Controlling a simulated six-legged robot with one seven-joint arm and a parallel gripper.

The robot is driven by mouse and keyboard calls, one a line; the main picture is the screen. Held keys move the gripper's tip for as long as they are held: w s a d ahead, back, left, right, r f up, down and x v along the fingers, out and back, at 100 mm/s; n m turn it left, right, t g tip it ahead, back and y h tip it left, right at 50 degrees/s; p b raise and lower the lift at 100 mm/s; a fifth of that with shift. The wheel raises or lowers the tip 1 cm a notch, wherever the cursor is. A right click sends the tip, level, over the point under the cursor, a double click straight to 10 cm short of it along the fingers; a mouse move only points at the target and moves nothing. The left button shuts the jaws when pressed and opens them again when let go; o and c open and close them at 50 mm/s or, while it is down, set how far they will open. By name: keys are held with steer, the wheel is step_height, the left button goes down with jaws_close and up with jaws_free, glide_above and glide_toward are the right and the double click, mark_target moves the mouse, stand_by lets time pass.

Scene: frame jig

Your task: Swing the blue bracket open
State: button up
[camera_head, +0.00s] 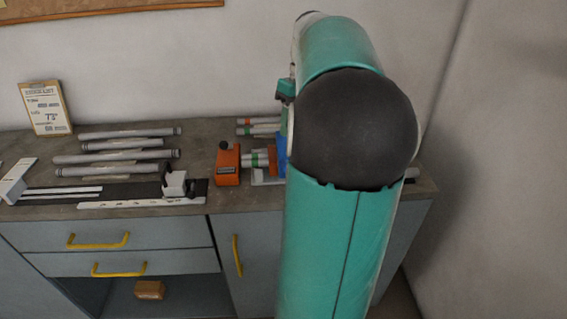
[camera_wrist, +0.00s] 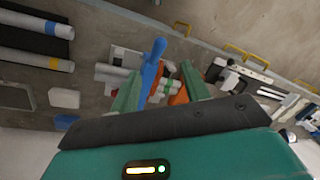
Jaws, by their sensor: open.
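The blue bracket (camera_wrist: 153,60) shows in the wrist view as an upright blue piece with a rounded end. It stands between the two green fingers of my gripper (camera_wrist: 162,76), nearer the left finger. My gripper is open, and I cannot tell whether a finger touches the bracket. In the head view only a strip of the blue bracket (camera_head: 281,156) shows, at the left edge of my arm, which hides the rest. Light tubes with green and red bands (camera_head: 258,160) lie beside the bracket.
An orange block (camera_head: 228,167) stands left of the bracket on the grey worktop (camera_head: 222,203). Several grey tubes (camera_head: 115,157) and a black rail with a white block (camera_head: 176,184) lie further left. A clipboard (camera_head: 46,107) leans on the wall. Yellow handles (camera_head: 98,240) front the cabinet.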

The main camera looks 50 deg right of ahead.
mark_target(283, 157)
steer(key=f, duration=0.4)
steer(key=a+f, duration=0.1)
steer(key=f, duration=0.3)
steer(key=a+f, duration=0.1)
steer(key=f, duration=0.3)
steer(key=shift+w+a, duration=0.15)
steer(key=shift+w, duration=0.2)
steer(key=shift+r, duration=0.1)
jaws_close()
